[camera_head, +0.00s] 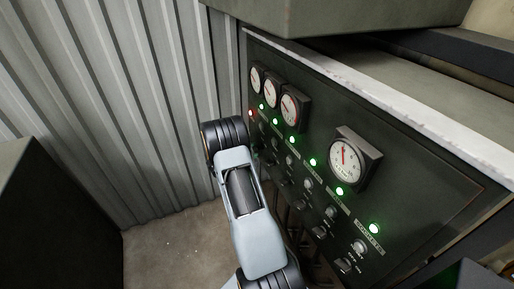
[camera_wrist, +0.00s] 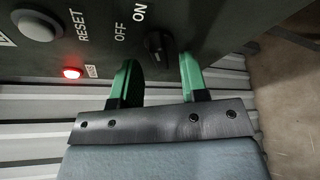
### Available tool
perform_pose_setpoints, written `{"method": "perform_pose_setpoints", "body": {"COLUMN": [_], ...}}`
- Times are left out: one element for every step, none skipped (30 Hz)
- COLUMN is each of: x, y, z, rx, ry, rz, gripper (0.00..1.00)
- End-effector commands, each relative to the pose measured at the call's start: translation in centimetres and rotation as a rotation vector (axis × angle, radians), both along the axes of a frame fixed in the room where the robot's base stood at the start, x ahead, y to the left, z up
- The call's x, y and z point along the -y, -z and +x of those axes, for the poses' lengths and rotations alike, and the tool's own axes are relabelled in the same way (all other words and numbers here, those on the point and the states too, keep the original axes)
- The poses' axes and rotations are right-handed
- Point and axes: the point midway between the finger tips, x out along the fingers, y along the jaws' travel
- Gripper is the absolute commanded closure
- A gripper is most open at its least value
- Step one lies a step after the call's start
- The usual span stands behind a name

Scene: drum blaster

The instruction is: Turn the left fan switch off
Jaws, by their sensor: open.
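A black rotary switch (camera_wrist: 160,46) sits on the dark panel in the wrist view, beside the printed words OFF and ON. My gripper (camera_wrist: 158,72) has two green fingers, open and apart, with the switch knob showing between and just beyond their tips. I cannot tell whether the fingers touch it. No label in view names this switch as the left fan switch. In the head view my arm reaches to the panel's left end and hides my gripper and that switch. A red lamp (camera_wrist: 72,73) is lit near the switch; it also shows in the head view (camera_head: 251,113).
The dark control panel (camera_head: 420,200) carries several round gauges (camera_head: 345,158), lit green lamps (camera_head: 374,228) and more switches (camera_head: 345,265) to the right. A round RESET button (camera_wrist: 36,25) is near the red lamp. A corrugated wall (camera_head: 110,100) stands close on the left.

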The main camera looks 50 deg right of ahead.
Motion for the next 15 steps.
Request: {"method": "perform_pose_setpoints", "body": {"x": [0.7, 1.0, 1.4, 1.6, 1.9, 2.1, 2.3, 2.4, 2.5, 2.6, 2.6, 2.7, 2.7, 2.7, 2.7], "y": [0.1, 0.1, 0.2, 0.3, 0.3, 0.4, 0.4, 0.4, 0.5, 0.5, 0.5, 0.5, 0.5, 0.5, 0.5], "z": [-0.1, -0.1, -0.1, -0.1, -0.1, -0.1, -0.1, -0.1, -0.1, -0.1, -0.1, -0.1, -0.1, -0.1, -0.1], "rx": [-0.001, 0.0, 0.0, 0.0, 0.0, 0.0, 0.0, 0.0, 0.0, 0.0, 0.0, 0.0, 0.0, 0.0, 0.0], "ry": [0.003, 0.003, 0.002, 0.001, 0.001, 0.0, 0.0, 0.0, 0.0, 0.0, 0.0, 0.0, 0.0, 0.0, 0.0], "rz": [-0.001, 0.001, 0.001, 0.0, 0.0, 0.001, 0.001, 0.001, 0.001, 0.001, 0.001, 0.0, 0.0, 0.0, 0.0], "gripper": [0.6, 0.6, 0.6, 0.6, 0.6, 0.6, 0.6, 0.6, 0.6, 0.6, 0.6, 0.6, 0.6, 0.6, 0.6]}}
